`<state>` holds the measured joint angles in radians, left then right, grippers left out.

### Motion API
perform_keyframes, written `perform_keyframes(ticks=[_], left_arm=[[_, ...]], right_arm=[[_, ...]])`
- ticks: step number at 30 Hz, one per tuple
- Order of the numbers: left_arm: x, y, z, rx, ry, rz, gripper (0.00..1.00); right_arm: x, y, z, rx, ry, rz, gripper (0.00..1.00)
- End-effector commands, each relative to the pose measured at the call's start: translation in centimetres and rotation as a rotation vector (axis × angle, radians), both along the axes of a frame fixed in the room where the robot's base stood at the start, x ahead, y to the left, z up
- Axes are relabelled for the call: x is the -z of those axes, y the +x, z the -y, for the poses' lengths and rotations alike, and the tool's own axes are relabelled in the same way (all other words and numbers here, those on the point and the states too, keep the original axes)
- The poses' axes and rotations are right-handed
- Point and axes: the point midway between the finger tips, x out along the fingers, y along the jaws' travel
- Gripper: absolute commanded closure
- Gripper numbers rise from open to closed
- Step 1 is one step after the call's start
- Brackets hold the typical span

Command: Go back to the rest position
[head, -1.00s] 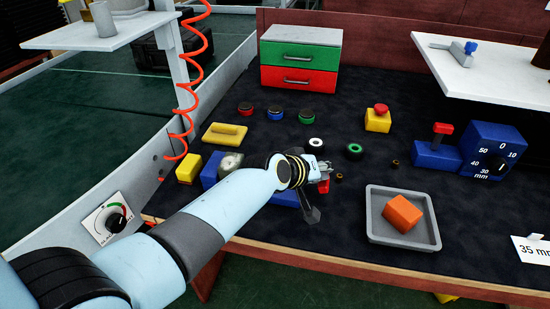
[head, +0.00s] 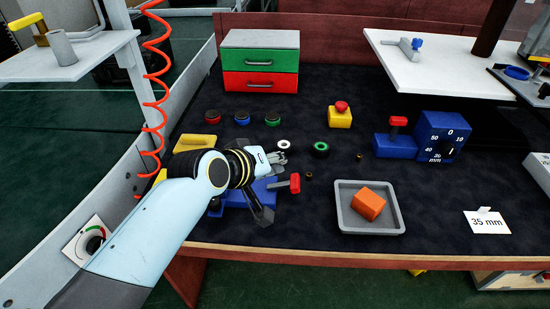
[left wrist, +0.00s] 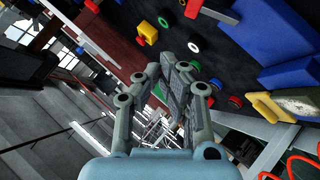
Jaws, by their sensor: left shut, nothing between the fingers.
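My left gripper (head: 277,157) is shut and empty above the dark bench mat, over the blue device with the red handle (head: 294,183). It partly hides that device. In the left wrist view its fingers (left wrist: 180,72) are together with nothing between them. My left arm reaches in from the lower left. My right gripper is in neither view.
A grey tray (head: 352,226) holding an orange block (head: 368,203) stands at the front. A green and red drawer box (head: 260,81) is at the back. A red coiled hose (head: 152,120) hangs left of the bench. A white shelf (head: 430,72) overhangs the right.

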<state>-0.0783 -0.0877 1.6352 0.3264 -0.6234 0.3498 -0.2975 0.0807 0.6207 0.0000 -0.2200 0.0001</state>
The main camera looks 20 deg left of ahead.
Motion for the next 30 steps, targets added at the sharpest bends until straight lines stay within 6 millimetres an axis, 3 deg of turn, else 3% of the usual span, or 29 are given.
perform_keyframes(ticks=[17, 20, 27, 30], left_arm=[[-0.2, -0.6, -0.2, 0.008, 0.014, -0.006, 1.00], [-0.1, -3.1, -1.3, 0.057, 0.092, -0.051, 1.00], [-1.3, -14.1, -5.8, 0.257, 0.411, -0.265, 1.00], [-2.2, -17.6, -7.2, 0.314, 0.498, -0.336, 1.00]], right_arm=[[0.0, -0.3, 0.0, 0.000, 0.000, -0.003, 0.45], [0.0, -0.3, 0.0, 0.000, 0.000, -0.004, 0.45], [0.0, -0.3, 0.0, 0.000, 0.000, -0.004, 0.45], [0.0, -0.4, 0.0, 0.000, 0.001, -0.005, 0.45]])
